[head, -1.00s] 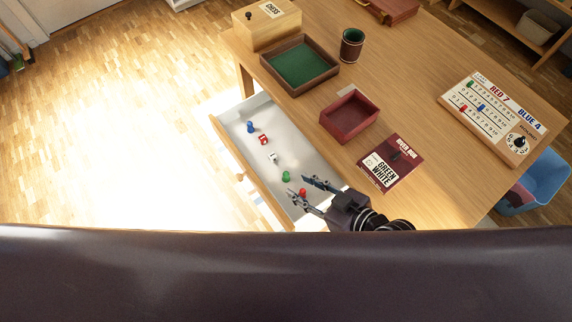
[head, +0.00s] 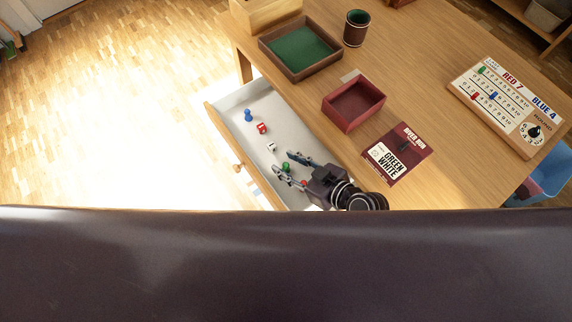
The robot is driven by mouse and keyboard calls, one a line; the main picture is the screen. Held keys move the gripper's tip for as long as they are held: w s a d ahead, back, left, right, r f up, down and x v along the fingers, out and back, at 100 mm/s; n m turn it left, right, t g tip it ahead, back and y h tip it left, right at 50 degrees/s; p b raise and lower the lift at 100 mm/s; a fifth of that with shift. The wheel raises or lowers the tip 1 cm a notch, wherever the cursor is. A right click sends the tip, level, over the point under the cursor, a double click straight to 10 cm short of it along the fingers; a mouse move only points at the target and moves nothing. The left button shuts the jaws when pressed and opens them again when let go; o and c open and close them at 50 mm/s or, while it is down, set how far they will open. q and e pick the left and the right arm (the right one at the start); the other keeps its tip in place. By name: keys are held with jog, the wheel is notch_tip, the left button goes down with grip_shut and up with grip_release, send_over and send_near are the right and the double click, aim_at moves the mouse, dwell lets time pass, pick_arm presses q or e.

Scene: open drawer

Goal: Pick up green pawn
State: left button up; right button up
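The green pawn (head: 286,167) is in the open white drawer (head: 236,101), towards its near end. My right gripper (head: 282,161) reaches over the drawer from the lower right. Its two fingers are spread apart, and the pawn shows between them near the tips. I cannot tell whether either finger touches it. The pawn's lower part is partly hidden by the near finger. My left gripper is not in view.
A red pawn (head: 304,183) is partly hidden by the gripper. A white piece (head: 271,147), a red-and-white die (head: 262,128) and a blue pawn (head: 248,115) lie further up the drawer. A red open box (head: 353,122) and a green-lined tray (head: 341,53) stand on the table.

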jog(key=shift+w+a+f, duration=0.2)
jog(key=shift+a, duration=0.1)
jog(key=c, duration=0.9)
jog(key=shift+o, duration=0.2)
jog(key=shift+r, duration=0.1)
